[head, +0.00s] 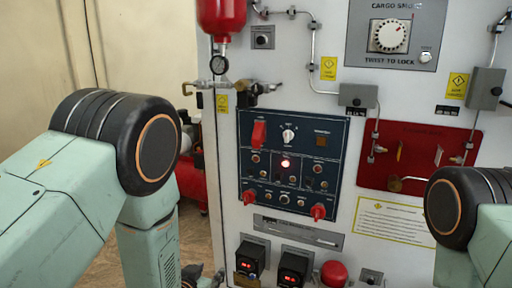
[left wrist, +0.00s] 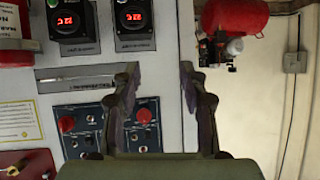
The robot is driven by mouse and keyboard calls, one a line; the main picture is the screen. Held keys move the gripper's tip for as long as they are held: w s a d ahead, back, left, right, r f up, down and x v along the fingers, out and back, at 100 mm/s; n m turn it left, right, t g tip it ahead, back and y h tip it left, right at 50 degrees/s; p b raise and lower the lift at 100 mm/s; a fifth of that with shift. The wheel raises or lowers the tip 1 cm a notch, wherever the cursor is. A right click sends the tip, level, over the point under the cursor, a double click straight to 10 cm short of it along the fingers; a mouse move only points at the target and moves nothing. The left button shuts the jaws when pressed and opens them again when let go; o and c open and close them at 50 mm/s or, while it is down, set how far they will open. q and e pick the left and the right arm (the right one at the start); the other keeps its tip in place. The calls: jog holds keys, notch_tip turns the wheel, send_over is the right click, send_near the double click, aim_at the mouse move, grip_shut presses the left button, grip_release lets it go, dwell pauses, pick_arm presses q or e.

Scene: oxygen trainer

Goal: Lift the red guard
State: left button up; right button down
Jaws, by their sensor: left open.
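The red guard (head: 259,133) is on the upper left of the dark blue control panel (head: 330,147) in the head view. It looks like an upright red flap, and nothing touches it. My left gripper (head: 207,279) shows only partly at the bottom of the head view, below and left of the panel. In the left wrist view my left gripper (left wrist: 162,76) is open and empty, its fingers in front of the panel's edge area. That view is turned over, and the upper guard cannot be made out there. My right gripper is out of view.
Two red knobs or levers, left (head: 249,196) and right (head: 318,211), sit along the panel's bottom. Black display units (head: 293,268) and a red dome (head: 334,273) are below. A red plate (head: 412,140) is at right, and a red cylinder (head: 221,15) hangs above.

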pick_arm(q)
jog(key=w+d+r+m+t+h, duration=0.1)
jog(key=w+d+r+t, duration=0.25)
jog(key=r, duration=0.35)
jog(key=w+d+r+t+h, duration=0.2)
jog(key=w+r, duration=0.3)
jog(key=r, duration=0.2)
jog(key=t+h, duration=0.2)
jog(key=t, duration=0.2)
send_near(256, 145)
jog(key=w, duration=0.2)
jog(key=shift+r+x, duration=0.2)
jog(key=shift+x, duration=3.45)
jog(key=shift+s+d, duration=0.15)
jog(key=shift+d, duration=0.05)
grip_shut()
